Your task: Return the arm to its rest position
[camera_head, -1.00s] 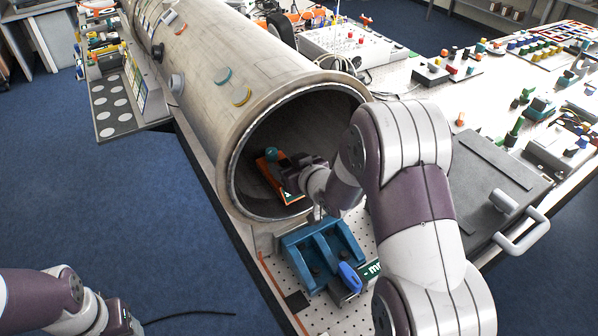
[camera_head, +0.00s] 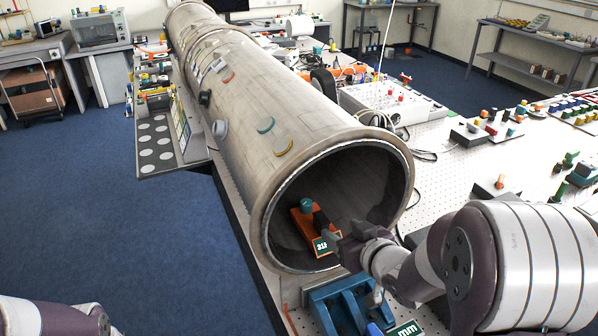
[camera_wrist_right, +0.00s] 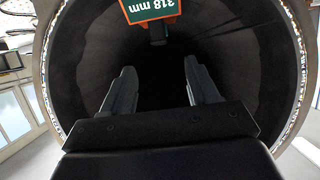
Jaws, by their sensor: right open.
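My right arm (camera_head: 535,262) comes in from the right in the head view. Its gripper (camera_head: 342,242) is at the mouth of the large pipe (camera_head: 295,115), close to the orange gauge block inside. The block (camera_head: 305,222) has a teal knob and a green label. In the right wrist view my right gripper (camera_wrist_right: 160,78) is open and empty, with a dark gap between its fingers. The label there reads 318 mm (camera_wrist_right: 150,8), beyond the fingers. Part of my left arm (camera_head: 45,318) shows at the bottom left; its fingers are out of sight.
A blue cradle (camera_head: 345,300) stands below the pipe mouth, partly behind my right arm. The perforated table (camera_head: 455,180) right of the pipe carries a control box (camera_head: 385,102) and small fittings. Blue floor (camera_head: 150,240) is open on the left.

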